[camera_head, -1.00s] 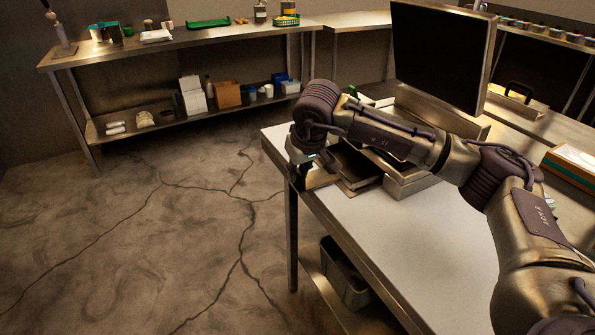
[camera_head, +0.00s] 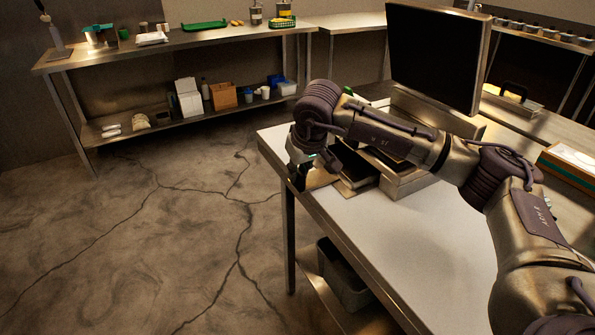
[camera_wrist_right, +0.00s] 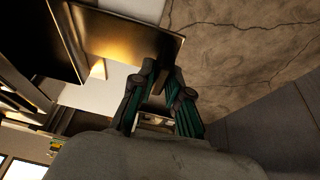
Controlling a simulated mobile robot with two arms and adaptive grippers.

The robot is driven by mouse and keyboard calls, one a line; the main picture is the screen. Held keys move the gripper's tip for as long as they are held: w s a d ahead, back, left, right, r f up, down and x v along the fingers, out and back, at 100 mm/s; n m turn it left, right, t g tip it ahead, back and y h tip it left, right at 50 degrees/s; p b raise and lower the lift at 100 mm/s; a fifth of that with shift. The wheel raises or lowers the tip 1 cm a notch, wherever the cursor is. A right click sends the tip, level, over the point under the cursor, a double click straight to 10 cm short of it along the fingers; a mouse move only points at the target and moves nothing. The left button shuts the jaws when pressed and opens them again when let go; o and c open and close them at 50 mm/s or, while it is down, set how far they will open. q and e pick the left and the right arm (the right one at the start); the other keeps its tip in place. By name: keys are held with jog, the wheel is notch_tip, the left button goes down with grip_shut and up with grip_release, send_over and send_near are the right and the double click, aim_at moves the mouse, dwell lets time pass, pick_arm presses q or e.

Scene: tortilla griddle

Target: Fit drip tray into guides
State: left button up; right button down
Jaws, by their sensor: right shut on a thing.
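The drip tray looks like a flat, shiny metal piece. In the wrist view the tray (camera_wrist_right: 125,38) extends up and left from my right gripper (camera_wrist_right: 165,72), whose fingers are shut at its edge. In the head view my right gripper (camera_head: 299,180) is at the table's left edge, with a brownish strip of the tray (camera_head: 322,180) beside it. A dark, box-like part (camera_head: 357,172) sits between tray and griddle. I cannot make out the guides. My left gripper is not in view.
The white-topped table (camera_head: 385,235) is clear in front of the griddle. A grey bin (camera_head: 343,275) stands below it. A shelf bench (camera_head: 190,45) with several items is at the back left. The cracked floor (camera_head: 130,250) is open.

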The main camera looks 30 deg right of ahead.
jog(key=shift+w+d+r, duration=0.1)
jog(key=shift+w+d, duration=0.05)
jog(key=shift+d, duration=3.85)
dwell(3.8)
